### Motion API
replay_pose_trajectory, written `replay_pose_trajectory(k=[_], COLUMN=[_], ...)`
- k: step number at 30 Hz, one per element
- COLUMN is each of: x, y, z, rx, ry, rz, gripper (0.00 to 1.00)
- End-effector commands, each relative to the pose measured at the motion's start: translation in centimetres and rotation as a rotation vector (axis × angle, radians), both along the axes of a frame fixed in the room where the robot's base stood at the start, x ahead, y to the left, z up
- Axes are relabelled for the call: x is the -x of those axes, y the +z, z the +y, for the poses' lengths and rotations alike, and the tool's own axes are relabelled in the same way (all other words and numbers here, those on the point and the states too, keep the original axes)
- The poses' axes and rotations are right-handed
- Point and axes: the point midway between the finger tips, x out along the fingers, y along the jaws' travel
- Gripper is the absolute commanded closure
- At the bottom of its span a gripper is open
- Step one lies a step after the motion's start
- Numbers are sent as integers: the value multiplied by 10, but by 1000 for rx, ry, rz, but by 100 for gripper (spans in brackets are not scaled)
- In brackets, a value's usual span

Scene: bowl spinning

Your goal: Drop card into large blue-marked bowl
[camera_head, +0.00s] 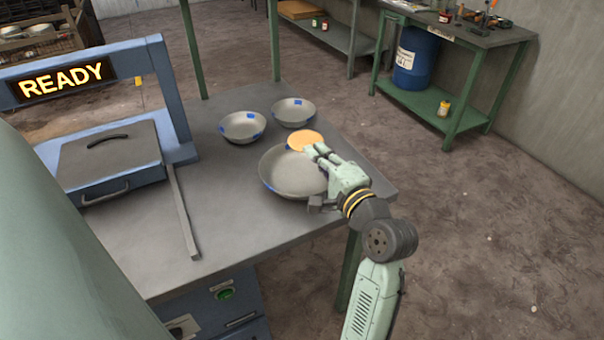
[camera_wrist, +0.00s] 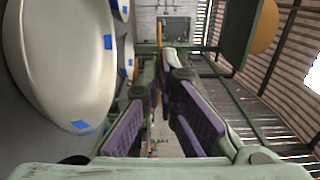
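The card is a round orange-yellow disc (camera_head: 305,139) at my fingertips, over the far rim of the large bowl. It shows edge-on as a thin orange strip in the wrist view (camera_wrist: 160,34). My gripper (camera_head: 312,150) is shut on the card, with its purple-padded fingers (camera_wrist: 164,72) converging toward it. The large grey bowl with blue marks (camera_head: 285,178) stands on the table below my gripper, which hides part of its right side. Its pale side with blue patches fills the left of the wrist view (camera_wrist: 65,60).
Two smaller blue-marked bowls, one left (camera_head: 242,128) and one right (camera_head: 294,113), stand behind the large bowl. A grey lidded box (camera_head: 110,160) and a blue frame with a READY sign (camera_head: 62,80) stand left. The table (camera_head: 235,215) is clear at the front.

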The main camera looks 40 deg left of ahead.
Motion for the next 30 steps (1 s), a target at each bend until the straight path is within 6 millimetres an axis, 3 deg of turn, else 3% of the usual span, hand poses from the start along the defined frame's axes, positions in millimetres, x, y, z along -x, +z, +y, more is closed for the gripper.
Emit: replay_pose_trajectory(k=[1,4,14,26,30], x=[0,0,0,0,0], y=[-14,-22,-23,-23,-23], z=[0,0,0,0,0], rx=[-1,-1,0,0,0], ry=[0,0,0,-1,-1], rz=[-1,-1,-1,0,0], gripper=[100,100,100,73,72])
